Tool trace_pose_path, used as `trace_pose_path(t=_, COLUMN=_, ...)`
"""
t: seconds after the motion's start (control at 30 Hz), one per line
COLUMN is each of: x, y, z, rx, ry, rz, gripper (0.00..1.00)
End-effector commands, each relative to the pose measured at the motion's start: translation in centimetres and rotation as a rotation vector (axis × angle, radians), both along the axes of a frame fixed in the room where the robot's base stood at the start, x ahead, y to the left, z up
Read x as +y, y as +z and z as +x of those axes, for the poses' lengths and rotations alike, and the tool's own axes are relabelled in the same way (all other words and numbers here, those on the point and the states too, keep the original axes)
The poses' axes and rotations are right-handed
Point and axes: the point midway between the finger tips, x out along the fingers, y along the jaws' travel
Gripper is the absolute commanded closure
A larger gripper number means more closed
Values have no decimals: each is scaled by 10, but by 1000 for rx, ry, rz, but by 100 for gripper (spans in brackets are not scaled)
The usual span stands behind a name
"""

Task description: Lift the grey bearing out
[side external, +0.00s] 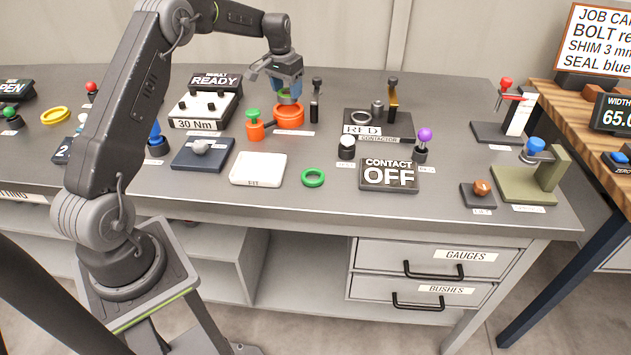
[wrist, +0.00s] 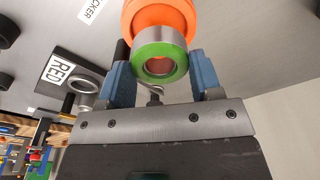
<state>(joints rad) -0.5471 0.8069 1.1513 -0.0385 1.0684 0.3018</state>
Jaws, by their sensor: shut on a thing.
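A grey bearing with a green face (wrist: 160,60) sits between the two blue jaws of my gripper (wrist: 162,76) in the wrist view. My gripper is shut on it. The orange housing (wrist: 152,14) is right behind the bearing in that view. In the side external view my gripper (side external: 288,90) is low over the orange housing (side external: 289,118), with a bit of the green face (side external: 287,97) showing. How deep the bearing sits in the housing is hidden.
A green and orange part (side external: 254,126) stands just left of the housing. A black post (side external: 316,100) stands close on the right. A green ring (side external: 313,178) lies in front.

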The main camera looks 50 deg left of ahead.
Motion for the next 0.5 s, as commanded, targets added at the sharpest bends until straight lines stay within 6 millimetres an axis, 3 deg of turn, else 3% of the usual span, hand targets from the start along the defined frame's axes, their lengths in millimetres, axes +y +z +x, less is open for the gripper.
trace_pose_path(t=0.5, x=0, y=21, z=0, rx=-2, ry=0, rz=1, gripper=60)
